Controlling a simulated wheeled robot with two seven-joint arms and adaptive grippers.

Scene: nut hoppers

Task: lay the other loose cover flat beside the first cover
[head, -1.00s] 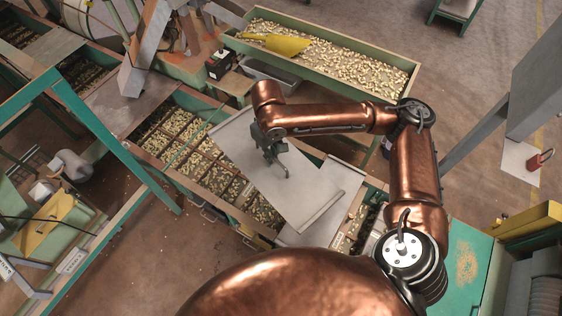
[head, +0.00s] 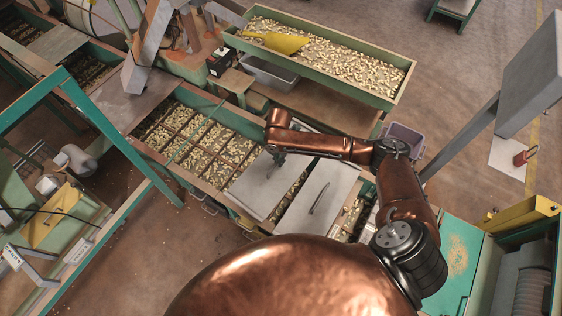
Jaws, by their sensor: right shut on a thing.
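The first cover (head: 318,198), a flat grey plate with a thin handle, lies across the front right part of the nut hopper (head: 165,163). The other cover (head: 255,187), also a grey plate, is just left of it. A narrow strip of nuts shows between the two. My right gripper (head: 279,160) is shut on this other cover near its far edge, with my arm partly hiding that end. The other cover is at or just above the hopper's top; I cannot tell whether it touches. My left gripper is not in view.
A long green trough of nuts (head: 390,103) with a yellow scoop (head: 275,42) stands behind. A grey bin (head: 268,75) sits beside it. Open compartments with nuts lie left of the covers. A green frame (head: 105,130) crosses the left side.

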